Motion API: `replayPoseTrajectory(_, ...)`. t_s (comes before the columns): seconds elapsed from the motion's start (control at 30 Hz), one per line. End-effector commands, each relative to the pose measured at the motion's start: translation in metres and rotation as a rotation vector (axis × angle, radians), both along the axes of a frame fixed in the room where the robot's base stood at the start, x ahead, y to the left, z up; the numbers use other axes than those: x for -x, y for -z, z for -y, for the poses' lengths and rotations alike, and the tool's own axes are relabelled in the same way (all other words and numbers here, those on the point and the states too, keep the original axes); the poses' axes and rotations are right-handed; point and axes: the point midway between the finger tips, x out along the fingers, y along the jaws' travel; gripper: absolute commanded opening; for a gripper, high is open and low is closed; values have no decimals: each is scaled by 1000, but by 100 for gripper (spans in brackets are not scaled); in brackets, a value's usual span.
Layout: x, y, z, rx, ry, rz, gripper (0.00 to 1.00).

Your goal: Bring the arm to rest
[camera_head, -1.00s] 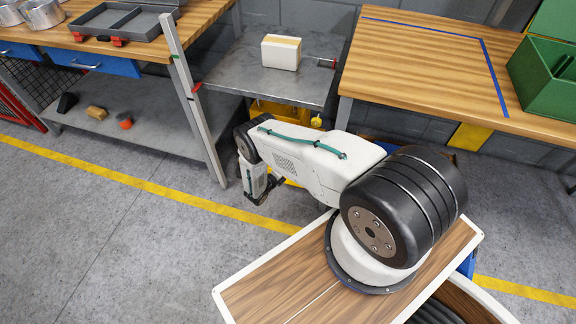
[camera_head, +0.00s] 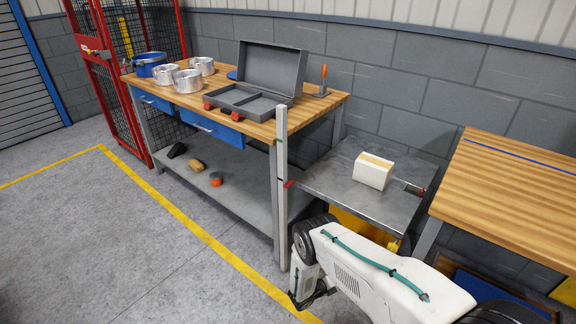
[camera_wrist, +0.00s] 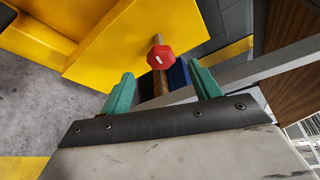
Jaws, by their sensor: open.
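My arm (camera_head: 385,275) is folded low at the bottom of the head view, in front of the grey metal table. My gripper (camera_wrist: 162,90) shows in the wrist view as two teal fingers spread apart, with nothing held between them. In the head view its dark end (camera_head: 312,298) points down near the floor, right of the foot of a grey post, and its fingertips are too small to make out.
The grey metal table (camera_head: 345,190) bears a white box (camera_head: 373,171). Left of it is a wooden workbench (camera_head: 330,104) with metal pots and an open grey case (camera_head: 272,70). A wooden table (camera_head: 510,190) stands right. A yellow bin (camera_wrist: 70,30) is close in the wrist view. Floor at left is clear.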

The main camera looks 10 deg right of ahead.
Motion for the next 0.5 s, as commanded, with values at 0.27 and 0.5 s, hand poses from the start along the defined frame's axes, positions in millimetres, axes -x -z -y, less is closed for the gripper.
replayPoseTrajectory(0.27, 33, 8, 7, -60, 116, 135, 62)
replayPoseTrajectory(0.5, 72, -40, 9, -103, 401, 342, 62)
